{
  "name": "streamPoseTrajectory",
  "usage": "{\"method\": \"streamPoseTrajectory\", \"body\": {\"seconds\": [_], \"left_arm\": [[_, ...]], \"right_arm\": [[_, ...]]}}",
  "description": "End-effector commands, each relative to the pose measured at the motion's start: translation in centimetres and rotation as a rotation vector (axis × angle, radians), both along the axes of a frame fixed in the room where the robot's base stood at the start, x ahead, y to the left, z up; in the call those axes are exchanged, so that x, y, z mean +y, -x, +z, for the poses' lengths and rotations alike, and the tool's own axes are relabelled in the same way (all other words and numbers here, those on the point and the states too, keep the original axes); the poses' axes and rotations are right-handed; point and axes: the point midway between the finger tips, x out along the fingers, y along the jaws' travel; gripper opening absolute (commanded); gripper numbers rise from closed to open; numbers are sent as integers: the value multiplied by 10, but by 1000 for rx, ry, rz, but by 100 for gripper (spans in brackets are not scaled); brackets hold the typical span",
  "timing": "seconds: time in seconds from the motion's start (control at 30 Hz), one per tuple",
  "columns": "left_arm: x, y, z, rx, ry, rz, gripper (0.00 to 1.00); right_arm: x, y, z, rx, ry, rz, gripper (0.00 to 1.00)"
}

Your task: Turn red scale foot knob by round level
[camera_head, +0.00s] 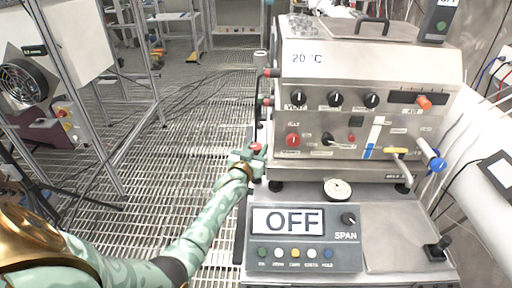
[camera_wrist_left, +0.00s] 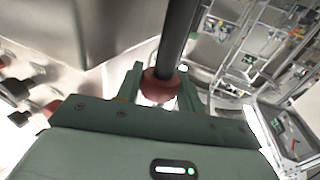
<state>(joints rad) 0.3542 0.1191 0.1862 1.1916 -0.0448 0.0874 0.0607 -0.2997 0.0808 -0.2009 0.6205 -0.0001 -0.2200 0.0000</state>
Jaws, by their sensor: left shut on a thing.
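My left gripper (camera_head: 252,157) reaches in from the left to the left edge of the steel machine. In the left wrist view the gripper (camera_wrist_left: 160,92) has its two green fingers on either side of a red foot knob (camera_wrist_left: 161,84) on a dark rod, shut on it. The red knob (camera_head: 257,147) shows only in small part in the head view, partly hidden by the fingers. The round level (camera_head: 338,189) is a small pale disc on the scale; its bubble is too small to read. The scale (camera_head: 395,223) has a display reading OFF. My right gripper is not in view.
The steel machine (camera_head: 345,68) with knobs and levers stands behind the scale. A blue-ended handle (camera_head: 432,158) sticks out at its right. A metal frame (camera_head: 118,140) stands at the left over grating floor, with cables (camera_head: 190,95) lying between.

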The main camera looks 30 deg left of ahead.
Motion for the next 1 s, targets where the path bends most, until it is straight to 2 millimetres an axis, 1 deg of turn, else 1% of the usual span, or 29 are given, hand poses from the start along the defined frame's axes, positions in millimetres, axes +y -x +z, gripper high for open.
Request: {"method": "streamPoseTrajectory", "body": {"seconds": [0.03, 0.2, 0.23, 0.27, 0.3, 0.53, 0.63, 0.77, 0.9, 1.0], "left_arm": [[0, -1, 3, -6, 0, 0, 15], [1, -1, 3, -6, 0, -1, 15], [1, -1, 3, -6, 0, -1, 46], [1, -1, 3, -6, 0, -1, 54], [1, -1, 2, -5, 0, -1, 58], [0, 0, 1, -3, 0, -2, 58], [-1, 5, 1, -1, 1, -2, 58], [-6, 26, 3, -1, 1, -2, 58], [-11, 51, 4, -3, 0, -2, 58], [-14, 65, 2, -3, 1, -2, 58]], "right_arm": [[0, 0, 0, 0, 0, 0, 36], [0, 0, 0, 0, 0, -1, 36], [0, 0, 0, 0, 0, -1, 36], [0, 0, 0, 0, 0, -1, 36], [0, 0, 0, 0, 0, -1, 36], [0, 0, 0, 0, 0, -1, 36], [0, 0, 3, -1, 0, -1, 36], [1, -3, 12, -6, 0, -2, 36], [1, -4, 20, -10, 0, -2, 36], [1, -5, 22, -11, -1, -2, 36]]}}
